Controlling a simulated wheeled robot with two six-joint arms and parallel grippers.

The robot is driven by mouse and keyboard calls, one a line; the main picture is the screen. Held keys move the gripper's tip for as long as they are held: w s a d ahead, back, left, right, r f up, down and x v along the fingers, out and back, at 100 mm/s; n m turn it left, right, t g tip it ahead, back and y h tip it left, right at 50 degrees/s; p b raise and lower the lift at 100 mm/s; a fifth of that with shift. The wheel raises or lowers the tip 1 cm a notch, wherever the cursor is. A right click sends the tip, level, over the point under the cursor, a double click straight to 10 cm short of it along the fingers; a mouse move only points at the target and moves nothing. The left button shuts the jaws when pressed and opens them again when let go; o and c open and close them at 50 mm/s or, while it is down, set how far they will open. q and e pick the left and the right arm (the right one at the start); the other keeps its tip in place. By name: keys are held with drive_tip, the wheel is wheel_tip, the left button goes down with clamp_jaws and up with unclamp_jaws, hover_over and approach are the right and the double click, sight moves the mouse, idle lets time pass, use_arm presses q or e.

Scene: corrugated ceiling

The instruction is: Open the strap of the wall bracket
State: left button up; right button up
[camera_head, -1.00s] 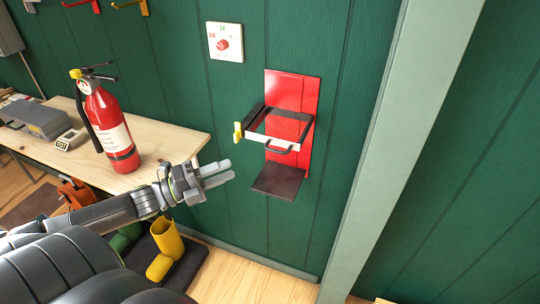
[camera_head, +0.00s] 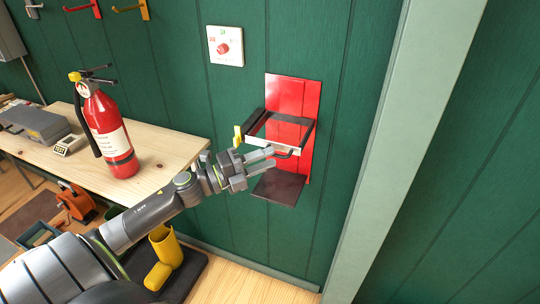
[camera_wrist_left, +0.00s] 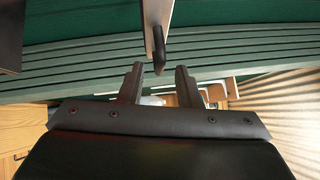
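The wall bracket has a red back plate (camera_head: 305,98) on the green wall and a dark bottom shelf (camera_head: 280,188). Its strap (camera_head: 290,119) stands out as a dark loop with a pale front band, a yellow latch (camera_head: 237,136) at its left end and a dark handle on the front. The loop looks closed, with nothing inside it. My left gripper (camera_head: 272,160) is open just below and in front of the strap, overlapping part of the handle in the head view. In the left wrist view, the handle (camera_wrist_left: 160,52) lies ahead between the parted fingertips (camera_wrist_left: 158,70); contact is unclear. My right gripper is out of view.
A red fire extinguisher (camera_head: 107,125) stands on the wooden workbench (camera_head: 165,150) at left. Yellow boots (camera_head: 163,255) are on a dark mat below. A pale green post (camera_head: 390,150) stands right of the bracket. A white box with a red button (camera_head: 224,46) is above left.

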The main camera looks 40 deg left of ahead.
use_arm(q)
drive_tip(key=shift+p+x, duration=0.3)
drive_tip(key=shift+x, duration=0.5)
drive_tip(key=shift+c, duration=0.2)
clamp_jaws()
